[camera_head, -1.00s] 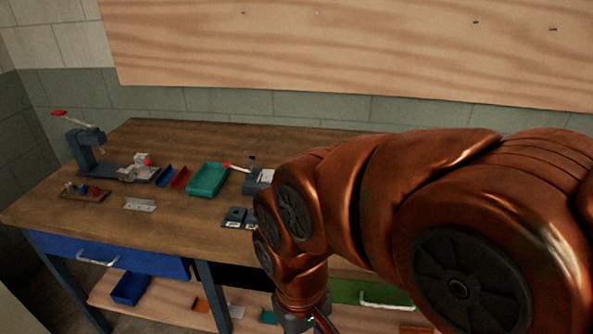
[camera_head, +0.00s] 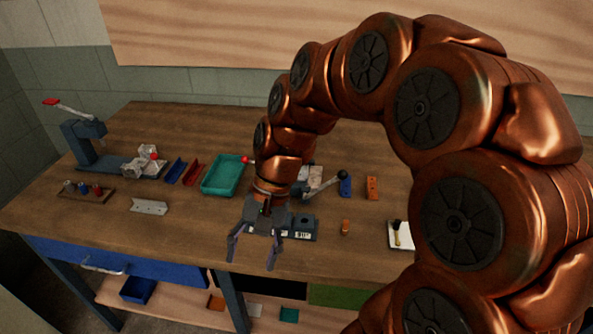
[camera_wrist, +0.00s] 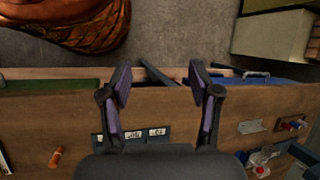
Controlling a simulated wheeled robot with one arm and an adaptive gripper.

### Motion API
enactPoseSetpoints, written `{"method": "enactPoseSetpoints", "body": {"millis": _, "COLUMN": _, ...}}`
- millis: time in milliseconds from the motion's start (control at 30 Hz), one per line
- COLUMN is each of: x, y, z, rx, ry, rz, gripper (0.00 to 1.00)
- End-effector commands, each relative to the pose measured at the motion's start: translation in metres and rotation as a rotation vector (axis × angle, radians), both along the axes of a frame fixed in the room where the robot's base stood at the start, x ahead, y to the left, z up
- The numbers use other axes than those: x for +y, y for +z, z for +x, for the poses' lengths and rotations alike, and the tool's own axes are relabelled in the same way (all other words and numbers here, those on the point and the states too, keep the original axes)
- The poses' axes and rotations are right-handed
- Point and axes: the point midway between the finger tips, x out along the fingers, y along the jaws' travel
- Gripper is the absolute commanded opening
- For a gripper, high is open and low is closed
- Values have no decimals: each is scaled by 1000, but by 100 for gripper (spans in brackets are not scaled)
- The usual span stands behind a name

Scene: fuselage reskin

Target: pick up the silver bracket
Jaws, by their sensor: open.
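The silver bracket (camera_head: 149,207) is a small angled metal piece lying on the left part of the wooden workbench (camera_head: 120,228), near the front edge. It also shows at the right of the wrist view (camera_wrist: 251,127). My gripper (camera_head: 252,262) is open and empty, with its fingers spread, over the front edge of the bench to the right of the bracket. In the wrist view, nothing is between the fingers of my gripper (camera_wrist: 160,78). The bracket is apart from the gripper and fully visible.
A teal tray (camera_head: 222,176), blue and red narrow bins (camera_head: 183,172) and a lever press (camera_head: 88,148) stand behind the bracket. A small rack with coloured pieces (camera_head: 86,191) is to its left. Dark labelled blocks (camera_head: 300,229) lie beside my gripper. Bench between gripper and bracket is clear.

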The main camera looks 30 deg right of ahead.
Motion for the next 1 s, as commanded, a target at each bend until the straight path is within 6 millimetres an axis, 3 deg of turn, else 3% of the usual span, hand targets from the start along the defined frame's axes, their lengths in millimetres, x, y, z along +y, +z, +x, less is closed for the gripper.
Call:
{"method": "enactPoseSetpoints", "body": {"millis": 100, "x": -10, "y": 4, "z": 37, "rx": 41, "ry": -153, "rz": 89, "gripper": 62}}
{"method": "enactPoseSetpoints", "body": {"millis": 267, "x": -34, "y": 8, "z": 83, "rx": 98, "ry": -359, "rz": 210, "gripper": 62}}
{"method": "enactPoseSetpoints", "body": {"millis": 467, "x": -84, "y": 6, "z": 136, "rx": 180, "ry": -628, "rz": 362, "gripper": 62}}
{"method": "enactPoseSetpoints", "body": {"millis": 700, "x": -174, "y": -9, "z": 184, "rx": 272, "ry": -962, "rz": 548, "gripper": 62}}
{"method": "enactPoseSetpoints", "body": {"millis": 1000, "x": -291, "y": -42, "z": 199, "rx": 372, "ry": -1309, "rz": 742, "gripper": 62}}
